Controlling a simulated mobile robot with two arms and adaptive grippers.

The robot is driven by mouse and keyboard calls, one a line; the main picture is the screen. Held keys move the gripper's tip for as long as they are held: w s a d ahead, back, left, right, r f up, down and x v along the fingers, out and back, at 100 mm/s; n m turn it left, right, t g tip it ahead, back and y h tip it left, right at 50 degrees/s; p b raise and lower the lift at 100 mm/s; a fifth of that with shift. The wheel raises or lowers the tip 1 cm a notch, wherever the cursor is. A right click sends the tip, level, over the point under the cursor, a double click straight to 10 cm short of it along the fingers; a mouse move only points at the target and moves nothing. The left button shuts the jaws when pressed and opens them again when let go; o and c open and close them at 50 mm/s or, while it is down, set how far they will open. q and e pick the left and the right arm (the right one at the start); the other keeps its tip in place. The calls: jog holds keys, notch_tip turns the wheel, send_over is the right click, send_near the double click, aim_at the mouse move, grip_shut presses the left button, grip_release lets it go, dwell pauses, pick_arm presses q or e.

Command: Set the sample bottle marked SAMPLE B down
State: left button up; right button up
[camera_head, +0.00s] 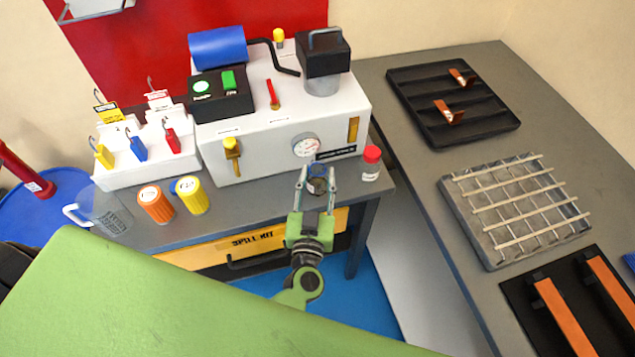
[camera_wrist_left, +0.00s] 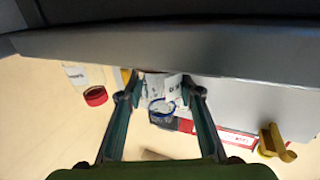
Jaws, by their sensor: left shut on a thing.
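My left gripper (camera_head: 317,178) is at the front edge of the bench, in front of the white machine. Its fingers are shut on a small blue-capped bottle (camera_wrist_left: 162,108), which shows between the fingertips in the left wrist view. Its white label is partly hidden and I cannot read it surely as SAMPLE B. In the head view the fingers hide much of the bottle, and I cannot tell whether its base touches the bench. A red-capped bottle (camera_head: 371,163) stands to the right of the gripper; it also shows in the left wrist view (camera_wrist_left: 90,88). My right gripper is not in view.
The white machine (camera_head: 270,150) with a gauge stands close behind the gripper. Orange (camera_head: 155,204) and yellow (camera_head: 191,195) canisters stand on the bench (camera_head: 250,208) to the left, near a clear jug (camera_head: 103,212). A grey side table (camera_head: 420,165) with trays is at the right.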

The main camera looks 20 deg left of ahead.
pick_arm(q)
jog(key=shift+r, duration=0.1)
jog(key=shift+f, duration=0.25)
jog(key=o, duration=1.2)
jog(key=shift+r, duration=0.15)
jog(key=shift+s, duration=0.15)
jog(key=b+v, duration=0.1)
jog(key=v, duration=1)
jog(key=shift+s, duration=0.35)
